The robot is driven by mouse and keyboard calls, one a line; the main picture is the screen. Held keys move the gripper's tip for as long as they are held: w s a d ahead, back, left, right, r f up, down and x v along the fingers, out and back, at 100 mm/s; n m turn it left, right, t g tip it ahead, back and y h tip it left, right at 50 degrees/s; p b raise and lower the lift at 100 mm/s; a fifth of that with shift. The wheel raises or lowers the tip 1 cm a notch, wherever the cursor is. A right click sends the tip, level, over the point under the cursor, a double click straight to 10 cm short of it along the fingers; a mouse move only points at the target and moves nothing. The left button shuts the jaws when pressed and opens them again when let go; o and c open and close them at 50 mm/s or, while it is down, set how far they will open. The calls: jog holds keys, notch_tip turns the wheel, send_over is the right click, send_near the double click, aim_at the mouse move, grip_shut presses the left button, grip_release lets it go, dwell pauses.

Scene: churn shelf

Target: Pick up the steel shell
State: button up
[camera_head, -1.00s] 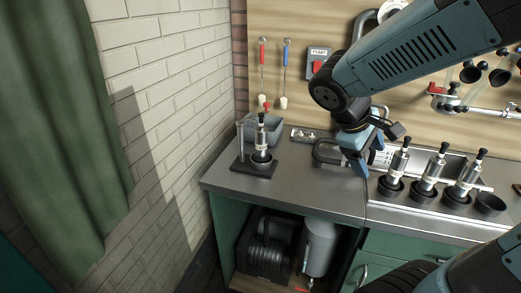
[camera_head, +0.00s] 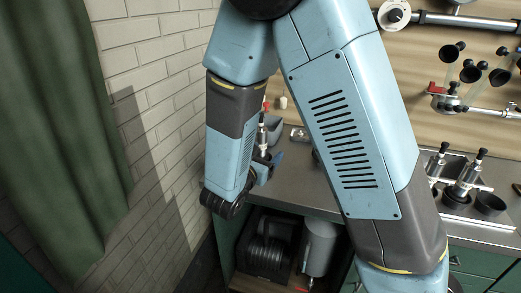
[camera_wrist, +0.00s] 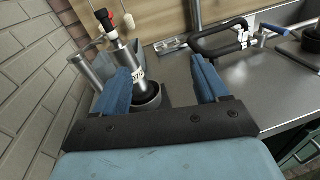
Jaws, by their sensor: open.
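A steel shell (camera_wrist: 124,62) with a dark knob and red tip at its top stands in a black cup (camera_wrist: 149,98) in the wrist view. It leans in the picture, just inside the left finger. My gripper (camera_wrist: 163,58) is open, its blue fingers apart, with nothing held. The right finger is well clear of the shell. In the head view part of this shell (camera_head: 262,138) shows behind my arm; my gripper (camera_head: 272,165) is mostly hidden there. Similar steel shells (camera_head: 467,176) stand in black cups at the right.
A grey bin (camera_head: 275,128) sits behind the shell, near the brick wall (camera_head: 165,110). A hose reel (camera_head: 265,242) stands below the counter.

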aim_at(261, 138)
jog(key=a+f+n+t+y, duration=0.2)
jog(key=a+n+y, duration=0.1)
jog(key=a, duration=0.2)
jog(key=shift+h, duration=0.4)
jog(key=x, duration=0.8)
jog(key=shift+w+d+f, duration=0.1)
jog(key=shift+d+f, duration=0.1)
jog(key=shift+f, duration=0.05)
jog(key=shift+a+x, duration=0.15)
jog(key=shift+x, duration=1.2)
jog(key=shift+a+x, duration=0.15)
jog(key=shift+x, duration=1.2)
jog(key=shift+c, duration=0.4)
grip_shut()
